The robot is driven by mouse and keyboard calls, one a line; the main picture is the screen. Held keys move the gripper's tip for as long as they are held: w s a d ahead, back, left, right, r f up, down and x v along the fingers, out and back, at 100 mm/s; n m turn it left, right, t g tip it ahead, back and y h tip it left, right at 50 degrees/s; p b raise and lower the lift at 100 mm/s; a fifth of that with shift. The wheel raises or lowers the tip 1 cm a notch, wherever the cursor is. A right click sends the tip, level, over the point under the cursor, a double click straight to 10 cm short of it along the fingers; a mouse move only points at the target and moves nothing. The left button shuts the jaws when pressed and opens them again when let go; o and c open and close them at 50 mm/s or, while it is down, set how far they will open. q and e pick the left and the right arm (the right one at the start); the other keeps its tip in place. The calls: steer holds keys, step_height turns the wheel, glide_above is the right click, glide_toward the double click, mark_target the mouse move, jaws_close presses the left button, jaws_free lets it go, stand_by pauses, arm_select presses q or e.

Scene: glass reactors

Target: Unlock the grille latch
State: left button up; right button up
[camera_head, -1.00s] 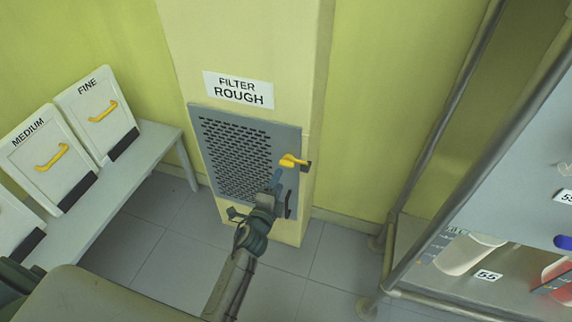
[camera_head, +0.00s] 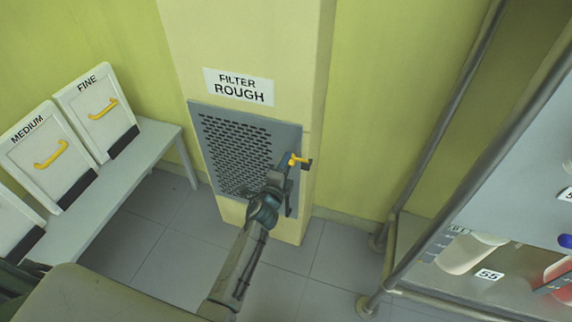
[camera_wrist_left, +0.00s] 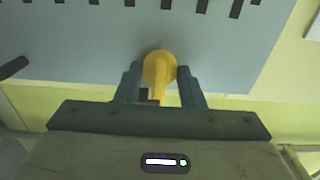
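The yellow grille latch (camera_head: 299,160) sits at the right edge of the grey perforated grille (camera_head: 225,150), under the "FILTER ROUGH" sign. My left gripper (camera_head: 285,163) is at the latch and hides part of it in the head view. In the left wrist view the yellow latch (camera_wrist_left: 159,70) stands between the two fingers of my left gripper (camera_wrist_left: 160,82). The fingers are apart, one on each side of it, with narrow gaps showing. A dark catch piece shows beside the latch. My right gripper is not in view.
A grey bench (camera_head: 115,185) at the left holds white filter panels, one marked "MEDIUM" (camera_head: 45,155) and one "FINE" (camera_head: 97,115). A metal-framed rack (camera_head: 440,145) stands at the right. The floor (camera_head: 150,235) between bench and column is clear.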

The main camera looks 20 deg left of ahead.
arm_select(q)
steer(key=shift+n, duration=0.4)
steer(key=shift+c, duration=0.5)
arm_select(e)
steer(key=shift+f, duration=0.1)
arm_select(q)
steer(key=shift+n+p, duration=3.2)
steer(key=shift+n, duration=5.5)
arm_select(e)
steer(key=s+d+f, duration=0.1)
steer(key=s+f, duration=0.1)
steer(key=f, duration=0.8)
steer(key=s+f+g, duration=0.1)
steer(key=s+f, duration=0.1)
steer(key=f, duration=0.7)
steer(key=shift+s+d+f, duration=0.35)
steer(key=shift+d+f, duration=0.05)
arm_select(q)
steer(key=o, duration=1)
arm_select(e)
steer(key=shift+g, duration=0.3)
